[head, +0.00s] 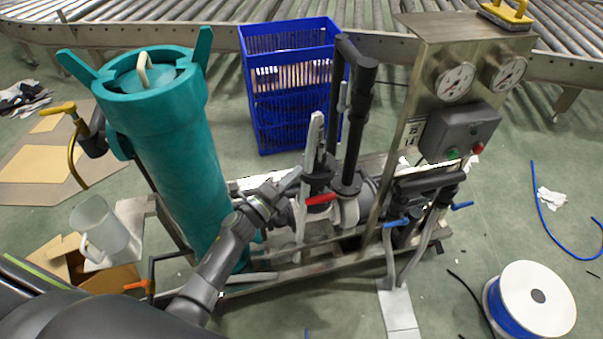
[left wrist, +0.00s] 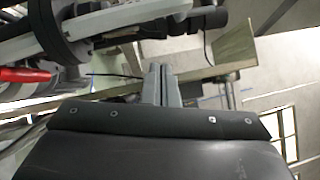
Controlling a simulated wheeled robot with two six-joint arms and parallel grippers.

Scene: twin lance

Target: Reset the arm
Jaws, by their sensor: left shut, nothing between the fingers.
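My left gripper (head: 289,181) reaches in from the lower left in the head view. It is among the pipes of the pump skid, just left of a red valve handle (head: 321,199). In the left wrist view its two grey fingers (left wrist: 161,84) are together with nothing between them. The red handle also shows at the left edge of the left wrist view (left wrist: 26,75). I cannot tell whether the fingertips touch the pipework. My right gripper is in neither view.
A teal filter vessel (head: 175,150) stands left of the gripper. A steel gauge panel (head: 432,75) stands to the right. Blue crates (head: 293,90) and a roller conveyor (head: 180,35) are behind. A clear jug (head: 100,228) is at the left, a blue hose reel (head: 530,300) at the lower right.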

